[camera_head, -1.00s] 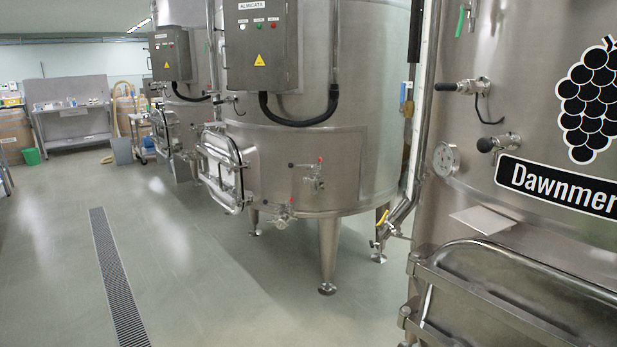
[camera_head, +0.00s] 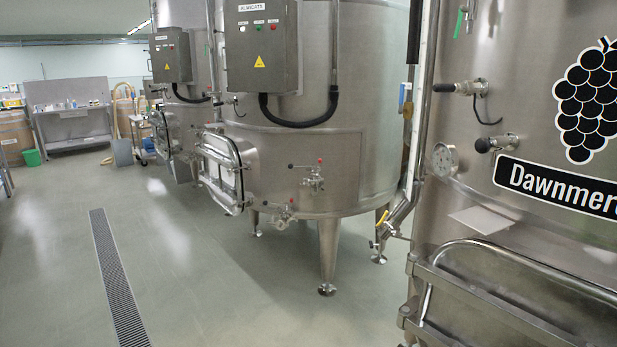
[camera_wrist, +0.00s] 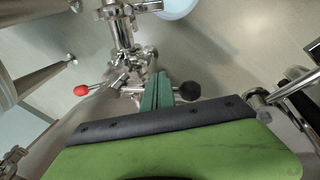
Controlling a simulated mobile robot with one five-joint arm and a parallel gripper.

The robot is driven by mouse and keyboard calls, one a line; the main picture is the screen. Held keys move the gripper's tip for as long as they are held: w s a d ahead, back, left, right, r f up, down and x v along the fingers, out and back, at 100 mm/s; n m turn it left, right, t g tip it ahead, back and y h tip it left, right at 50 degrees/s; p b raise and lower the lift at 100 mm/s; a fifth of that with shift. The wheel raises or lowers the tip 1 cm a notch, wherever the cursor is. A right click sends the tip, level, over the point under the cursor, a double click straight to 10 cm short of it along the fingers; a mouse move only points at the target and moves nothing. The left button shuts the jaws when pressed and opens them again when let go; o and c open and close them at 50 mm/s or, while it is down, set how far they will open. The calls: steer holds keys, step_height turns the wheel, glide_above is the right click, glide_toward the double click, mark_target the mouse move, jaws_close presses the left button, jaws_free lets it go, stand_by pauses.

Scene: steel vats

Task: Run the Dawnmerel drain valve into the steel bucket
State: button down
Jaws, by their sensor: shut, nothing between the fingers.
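The Dawnmerel vat (camera_head: 455,215) fills the right side of the head view, with its black name plate (camera_head: 560,187) cut off by the edge. In the wrist view, my gripper (camera_wrist: 158,80) has its teal fingers together and empty. Its tips lie beside a steel valve assembly (camera_wrist: 122,35) with a red-knobbed lever (camera_wrist: 82,90). A black knob (camera_wrist: 189,91) shows just right of the fingers; contact with them is unclear. A pale round thing (camera_wrist: 178,6) at the top edge is cut off; I cannot tell whether it is the steel bucket. My gripper is outside the head view.
The Almicata vat (camera_head: 290,165) stands on legs left of the Dawnmerel vat, with its own valves and hatch. A floor drain grate (camera_head: 117,280) runs along the open floor at left. A green bin (camera_head: 31,157) and grey bin (camera_head: 122,152) stand far back.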

steer(key=shift+w+r, duration=0.1)
steer(key=shift+w, duration=0.5)
steer(key=shift+s, duration=0.1)
steer(key=shift+s+a, duration=0.15)
steer(key=shift+s, duration=0.2)
steer(key=p+v, duration=0.7)
steer(key=shift+a+r+p, duration=0.2)
steer(key=shift+r+p, duration=0.1)
steer(key=shift+r, duration=0.05)
steer(key=shift+s+f, duration=0.1)
steer(key=shift+s, duration=0.05)
